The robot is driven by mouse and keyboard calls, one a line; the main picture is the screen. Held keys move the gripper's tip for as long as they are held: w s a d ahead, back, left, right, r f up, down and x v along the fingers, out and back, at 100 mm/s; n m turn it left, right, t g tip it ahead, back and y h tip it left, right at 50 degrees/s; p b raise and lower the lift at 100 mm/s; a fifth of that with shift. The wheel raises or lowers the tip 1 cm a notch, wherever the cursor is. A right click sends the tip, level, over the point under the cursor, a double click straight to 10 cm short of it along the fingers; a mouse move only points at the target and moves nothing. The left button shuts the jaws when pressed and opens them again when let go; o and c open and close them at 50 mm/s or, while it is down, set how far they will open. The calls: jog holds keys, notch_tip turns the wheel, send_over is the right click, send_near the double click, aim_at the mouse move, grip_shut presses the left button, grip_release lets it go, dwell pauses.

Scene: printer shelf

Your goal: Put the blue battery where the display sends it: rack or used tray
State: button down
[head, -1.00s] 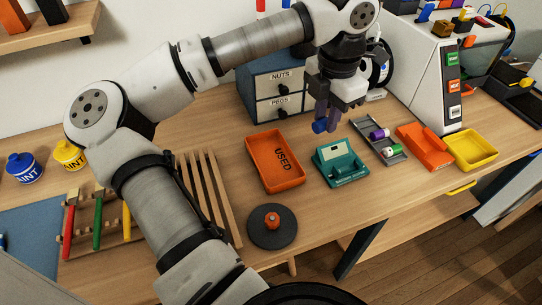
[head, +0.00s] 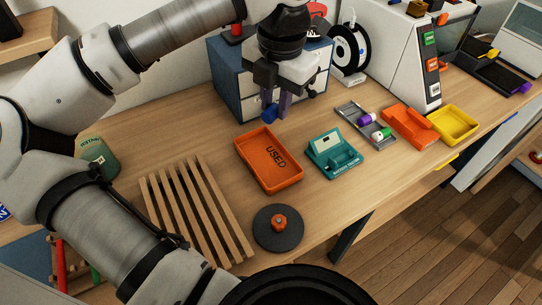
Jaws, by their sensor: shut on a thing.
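My gripper (head: 277,104) is shut on the blue battery (head: 269,114), whose blue end shows below the fingers. It holds the battery in the air, in the picture just above the back edge of the orange tray marked USED (head: 250,172), which looks empty. The teal tester (head: 345,167) with a small display (head: 327,141) stands right of that tray. Its slot looks empty and the display is too small to read. The grey rack (head: 349,111) farther right holds a purple battery (head: 366,119) and a green-and-white battery (head: 380,134).
An orange tray (head: 404,126) and a yellow tray (head: 455,124) stand right of the rack. A drawer cabinet (head: 228,84) is behind my gripper. A dark round disc (head: 278,238) with an orange knob and a slatted wooden rack (head: 190,205) are in front and left.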

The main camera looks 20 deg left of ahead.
jog(key=p, duration=0.3)
send_near(273, 170)
notch_tip(273, 170, down, 5)
jog(key=shift+w+a+f, duration=0.1)
jog(key=shift+a+f, duration=0.1)
jog(key=shift+f, duration=0.15)
jog(key=shift+f+b, duration=0.4)
jog(key=shift+b, duration=0.5)
jog(key=c, duration=1.2)
grip_release()
jog(key=shift+r, duration=0.1)
jog(key=shift+c, duration=0.2)
jog(key=shift+r, duration=0.1)
jog(key=shift+r+p, duration=0.55)
jog(key=shift+p, duration=0.4)
notch_tip(273, 170, up, 11)
jog(key=b, duration=0.2)
jog(key=shift+d+r, duration=0.2)
jog(key=shift+d, duration=0.2)
